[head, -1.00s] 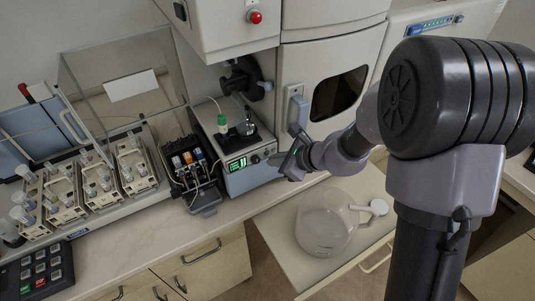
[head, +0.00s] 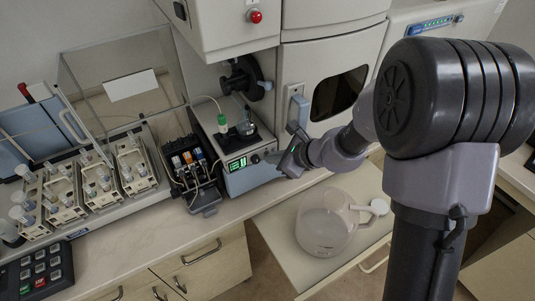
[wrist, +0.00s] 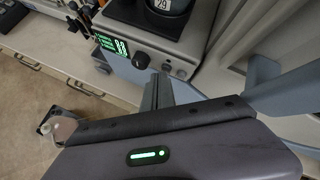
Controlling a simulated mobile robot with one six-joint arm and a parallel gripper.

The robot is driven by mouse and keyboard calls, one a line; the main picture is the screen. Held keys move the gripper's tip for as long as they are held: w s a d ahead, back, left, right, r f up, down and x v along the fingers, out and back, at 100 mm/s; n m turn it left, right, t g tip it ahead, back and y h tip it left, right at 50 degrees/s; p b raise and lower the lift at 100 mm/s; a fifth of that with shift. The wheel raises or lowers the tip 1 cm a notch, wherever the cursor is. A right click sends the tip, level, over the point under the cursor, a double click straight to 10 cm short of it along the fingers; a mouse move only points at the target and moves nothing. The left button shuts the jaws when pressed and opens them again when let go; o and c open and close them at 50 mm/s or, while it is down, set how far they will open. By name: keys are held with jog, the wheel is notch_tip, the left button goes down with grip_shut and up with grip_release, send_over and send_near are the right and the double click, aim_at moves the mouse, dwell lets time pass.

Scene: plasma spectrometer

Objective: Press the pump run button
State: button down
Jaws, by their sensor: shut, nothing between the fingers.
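I cannot tell which is the run button. My gripper (head: 278,158) is shut and empty, close in front of the right part of the pump's front. In the wrist view the fingers (wrist: 157,85) point at the panel just right of the knob; contact cannot be told.
A glass flask and a green-capped bottle (head: 222,123) stand on the pump. A tubing unit (head: 192,170) is to its left. A clear round jug (head: 325,225) sits on the pulled-out shelf below my arm. The spectrometer body (head: 335,70) rises behind.

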dwell(0.6)
jog(key=shift+s+d+b, duration=0.25)
jog(key=shift+s+b, duration=0.1)
jog(key=shift+s, duration=0.05)
jog(key=s+d+b, duration=0.2)
jog(key=s+d, duration=0.1)
jog(key=s, duration=0.2)
jog(key=shift+d, duration=0.2)
